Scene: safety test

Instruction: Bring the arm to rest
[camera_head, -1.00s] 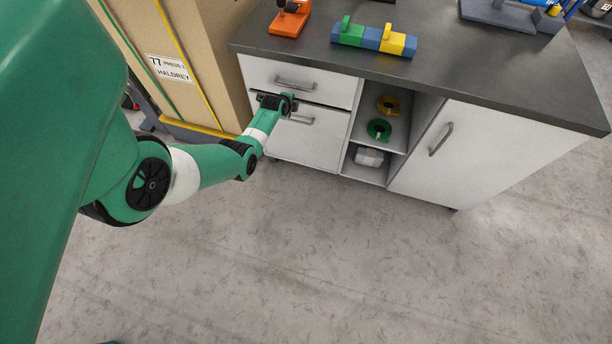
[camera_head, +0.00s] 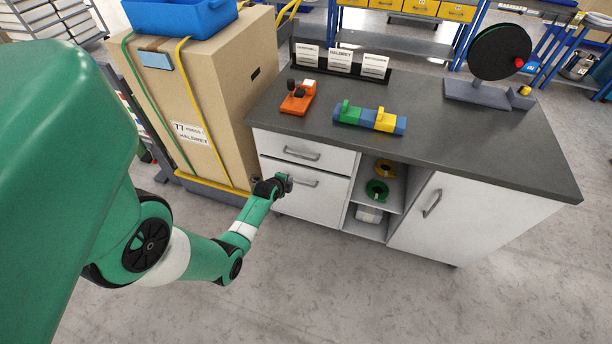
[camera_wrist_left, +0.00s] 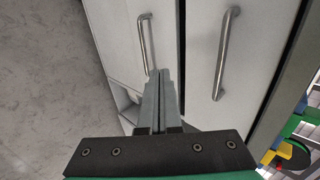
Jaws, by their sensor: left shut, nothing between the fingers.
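My left arm (camera_head: 235,245) reaches from the left towards the white cabinet. Its gripper (camera_head: 287,182) is in front of the lower drawer (camera_head: 318,201), just left of that drawer's handle (camera_head: 310,183). In the left wrist view the gripper's fingers (camera_wrist_left: 163,76) lie together, with nothing between them. The lower drawer's handle (camera_wrist_left: 145,45) and the upper drawer's handle (camera_wrist_left: 226,50) show beyond them. Both drawers look shut. I cannot tell how far the fingertips are from the drawer front. My right gripper is not in view.
A tall cardboard box (camera_head: 213,90) on a low base stands left of the cabinet. The dark worktop (camera_head: 440,125) carries an orange tool (camera_head: 298,98), a coloured block piece (camera_head: 369,118) and a stand with a round disc (camera_head: 500,52). The grey floor (camera_head: 370,290) in front is clear.

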